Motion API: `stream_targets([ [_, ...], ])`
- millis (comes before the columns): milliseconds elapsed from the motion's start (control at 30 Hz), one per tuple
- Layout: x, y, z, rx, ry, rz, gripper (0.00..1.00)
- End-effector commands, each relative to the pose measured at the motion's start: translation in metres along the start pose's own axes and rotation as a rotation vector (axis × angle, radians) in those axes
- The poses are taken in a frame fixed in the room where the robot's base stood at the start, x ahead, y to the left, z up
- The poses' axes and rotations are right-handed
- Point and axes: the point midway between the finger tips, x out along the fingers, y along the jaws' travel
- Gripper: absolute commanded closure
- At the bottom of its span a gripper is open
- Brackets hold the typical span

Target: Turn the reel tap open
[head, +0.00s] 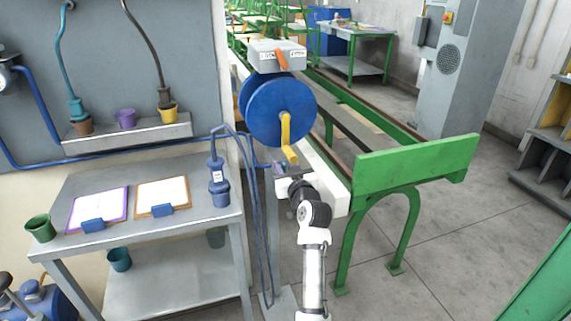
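A blue hose reel (268,106) stands at the end of the green-framed bench, with a yellow crank handle (286,130) on its face. Above it is a grey box (262,54) with an orange lever (282,60) on its front, tilted, with small markings on either side. The lever looks like the tap, but no clear label shows. My gripper (287,168) is at the end of my white arm, just below the crank's lower end and well below the orange lever. Its fingers are small and partly hidden; I cannot tell whether they are open or touching the crank.
A grey table (205,221) at left holds two clipboards, a green cup (40,228) and a blue bottle-like fitting (218,180). Blue hoses hang between table and reel. The green bench end (415,165) stands right of my arm. Open floor (460,240) lies farther right.

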Motion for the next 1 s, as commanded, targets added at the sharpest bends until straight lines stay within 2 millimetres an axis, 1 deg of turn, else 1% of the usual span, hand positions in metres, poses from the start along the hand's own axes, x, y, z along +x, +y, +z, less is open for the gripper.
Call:
stream_targets([
  [100, 0.0057, -0.0002, -0.0009, 0.000, 0.001, 0.000, 0.68],
  [367, 0.0066, 0.0000, -0.0002, 0.000, 0.001, 0.000, 0.68],
  [467, 0.0064, 0.0001, -0.0002, 0.000, 0.001, 0.001, 0.79],
  [600, 0.0063, 0.0001, -0.0002, 0.000, 0.001, 0.001, 0.97],
  [633, 0.0063, 0.0001, -0.0002, 0.000, 0.001, 0.001, 1.00],
  [1000, 0.0061, -0.0008, 0.0021, -0.029, 0.002, 0.000, 1.00],
])
